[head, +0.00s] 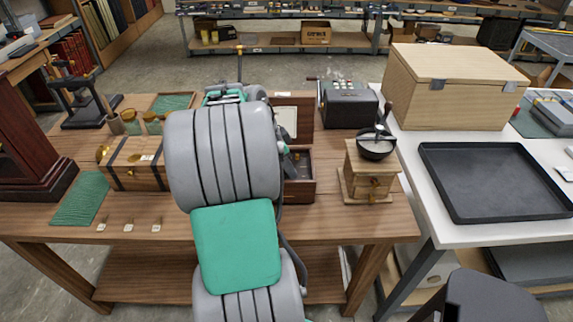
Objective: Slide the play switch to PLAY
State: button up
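A dark wooden box with a raised lid (293,112) stands on the wooden table, just right of my arm. Its open front part (303,189) shows a dark interior, and its left side is hidden behind my arm. It looks like a music box. I cannot make out a play switch or any PLAY lettering. My arm's large grey and green links cover the middle of the view. Small dark and green parts show beside the arm at the box's opening; I cannot tell whether they are my gripper. No fingertips can be made out.
A wooden grinder (370,172) and a black crank machine (348,104) stand right of the box. A brass-fitted wooden case (138,163) and a green mat (80,199) lie left. A white table (402,152) at right holds a black tray (492,208) and a wooden chest (452,95).

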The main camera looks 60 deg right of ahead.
jog(key=shift+c, duration=0.3)
grip_shut()
dwell(1.0)
